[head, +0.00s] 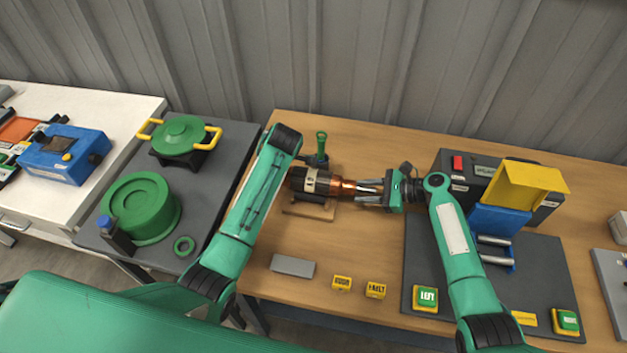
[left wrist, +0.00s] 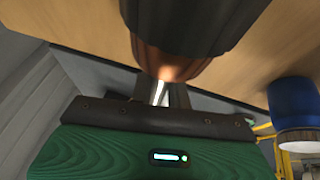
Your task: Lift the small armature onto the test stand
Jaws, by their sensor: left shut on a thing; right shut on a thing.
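The small armature (head: 338,187), with a copper commutator and dark core, lies level over a low stand (head: 309,209) on the wooden bench. I cannot tell if it touches the stand. My right gripper (head: 372,190) is shut on the shaft at its right end. My left gripper (left wrist: 160,95) is shut on the shaft beside the copper part in the left wrist view; my left arm hides it in the head view. The test stand is the grey plate (head: 430,262) at right, with blue shaft supports (head: 497,255) and a raised yellow cover (head: 525,187).
Yellow blocks (head: 342,284) and a grey plate (head: 292,266) lie at the bench front. A green-handled tool (head: 321,146) stands behind the armature. Green buttons (head: 427,298) sit on the test stand's front. A left cart holds green round parts (head: 142,208).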

